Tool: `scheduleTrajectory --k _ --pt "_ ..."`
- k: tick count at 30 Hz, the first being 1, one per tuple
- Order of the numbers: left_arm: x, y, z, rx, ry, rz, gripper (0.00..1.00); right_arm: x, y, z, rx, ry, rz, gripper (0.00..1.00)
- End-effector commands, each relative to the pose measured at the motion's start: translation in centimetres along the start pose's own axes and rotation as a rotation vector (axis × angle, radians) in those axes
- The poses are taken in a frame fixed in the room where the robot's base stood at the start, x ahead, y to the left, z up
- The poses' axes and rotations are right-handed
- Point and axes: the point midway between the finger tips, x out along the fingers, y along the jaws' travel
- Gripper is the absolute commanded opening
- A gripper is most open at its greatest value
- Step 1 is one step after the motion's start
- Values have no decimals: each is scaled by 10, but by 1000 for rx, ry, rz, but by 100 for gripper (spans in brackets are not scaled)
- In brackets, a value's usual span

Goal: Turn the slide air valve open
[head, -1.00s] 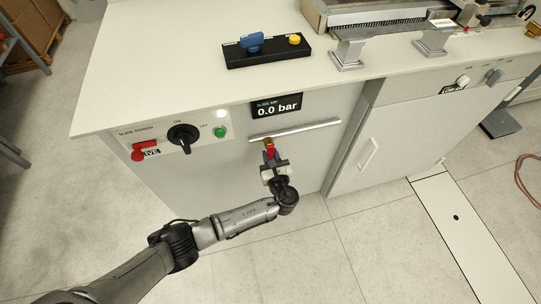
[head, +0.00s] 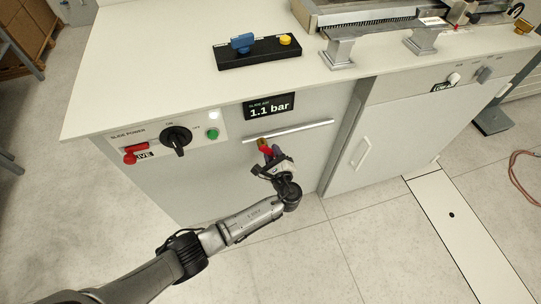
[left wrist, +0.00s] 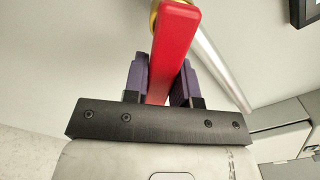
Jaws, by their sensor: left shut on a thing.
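My left gripper (head: 272,156) is at the lever, and the lever is tilted. In the left wrist view the red lever (left wrist: 174,50) runs between the two purple finger pads, which are shut on it. The slide air display (head: 269,106) above reads 1.1 bar. My right gripper is not in view.
The slide power panel (head: 200,123) with a black knob (head: 176,138), green button and red lever handle is to the left. A metal rail (head: 300,129) runs close above the gripper. A black control box (head: 258,52) stands on the worktop. Floor in front is clear.

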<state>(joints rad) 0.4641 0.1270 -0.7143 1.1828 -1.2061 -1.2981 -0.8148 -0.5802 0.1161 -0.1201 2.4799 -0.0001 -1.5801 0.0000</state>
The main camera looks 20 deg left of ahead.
Motion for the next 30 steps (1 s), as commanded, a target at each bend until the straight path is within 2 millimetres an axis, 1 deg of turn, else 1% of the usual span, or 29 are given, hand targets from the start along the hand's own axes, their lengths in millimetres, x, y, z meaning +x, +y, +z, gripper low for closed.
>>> scheduleTrajectory --k 8,18,24,30 --pt "4 -4 7 -266 -11 13 0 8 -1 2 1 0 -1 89" --pt "4 -16 13 -577 -15 12 0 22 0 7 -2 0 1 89" --pt "4 -22 18 -726 -16 11 0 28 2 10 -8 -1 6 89" --pt "5 -26 22 -834 -17 10 0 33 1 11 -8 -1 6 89"
